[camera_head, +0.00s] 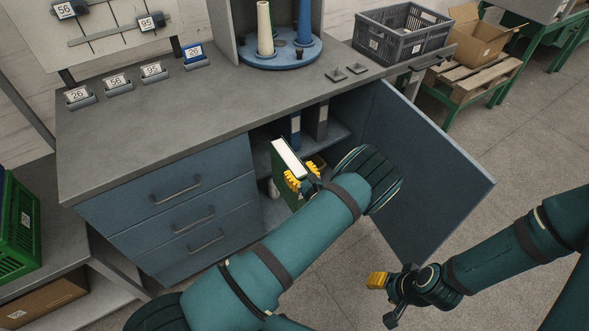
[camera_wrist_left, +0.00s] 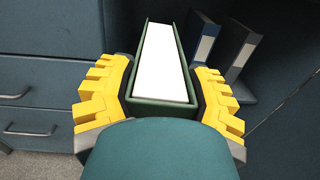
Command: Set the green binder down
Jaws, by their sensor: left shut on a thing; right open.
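The green binder (camera_head: 288,160) is held upright in my left gripper (camera_head: 301,181), at the opening of the blue cabinet. The left wrist view shows the binder (camera_wrist_left: 165,70) between the two yellow fingers of the gripper (camera_wrist_left: 163,97), its white pages facing up. The cabinet's door (camera_head: 425,165) stands open to the right. Inside, a blue binder (camera_head: 295,128) and a dark binder (camera_head: 318,120) stand on a shelf (camera_head: 338,132). My right gripper (camera_head: 384,297) is open and empty, low at the right, away from the cabinet. My left arm hides part of the cabinet's lower inside.
The grey worktop (camera_head: 190,110) carries small numbered holders and a blue round stand (camera_head: 282,57) with cones. A dark crate (camera_head: 403,33) sits at the worktop's right end. Drawers (camera_head: 180,190) are left of the opening. A green crate (camera_head: 22,228) stands at far left.

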